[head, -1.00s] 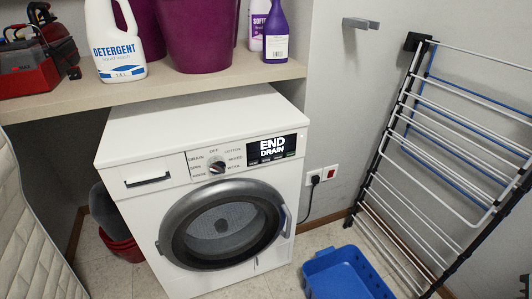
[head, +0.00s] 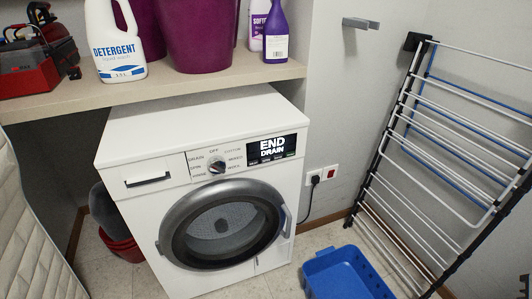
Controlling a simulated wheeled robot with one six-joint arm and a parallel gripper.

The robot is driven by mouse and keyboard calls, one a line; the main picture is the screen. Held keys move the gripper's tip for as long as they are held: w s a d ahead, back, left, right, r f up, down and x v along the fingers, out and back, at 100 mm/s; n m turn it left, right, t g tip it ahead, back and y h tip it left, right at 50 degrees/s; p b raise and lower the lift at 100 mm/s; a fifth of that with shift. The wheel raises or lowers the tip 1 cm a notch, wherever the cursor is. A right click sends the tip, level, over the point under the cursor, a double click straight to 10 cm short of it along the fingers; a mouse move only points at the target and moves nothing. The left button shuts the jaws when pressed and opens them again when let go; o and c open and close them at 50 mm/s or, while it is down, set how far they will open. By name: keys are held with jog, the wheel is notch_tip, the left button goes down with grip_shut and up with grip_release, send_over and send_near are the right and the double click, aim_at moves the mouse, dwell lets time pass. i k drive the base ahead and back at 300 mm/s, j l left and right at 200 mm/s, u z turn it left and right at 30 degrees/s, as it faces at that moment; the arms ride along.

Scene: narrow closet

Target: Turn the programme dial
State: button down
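A white front-loading washing machine (head: 135,218) stands under a shelf in the head view. Its programme dial (head: 217,166) is a small dark round knob with a pale mark, in the middle of the control panel, ringed by printed programme names such as OFF, COTTON, DRAIN and SPIN. The exact setting of the dial is too small to read surely. The round door (head: 222,225) is shut.
A blue basket (head: 345,274) sits on the floor at the front right. A drying rack (head: 420,150) leans on the right wall. The shelf (head: 190,87) above holds a detergent bottle (head: 115,45) and purple containers.

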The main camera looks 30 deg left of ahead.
aim_at(216, 165)
jog(key=k+l, duration=0.1)
jog(key=l, duration=0.25)
jog(key=k+l+u, duration=0.1)
jog(key=l, duration=0.2)
jog(key=k+l, duration=0.15)
jog(key=l, duration=0.2)
jog(key=u, duration=1.55)
jog(key=j+z, duration=0.2)
jog(key=z, duration=0.85)
jog(key=k+l, duration=0.05)
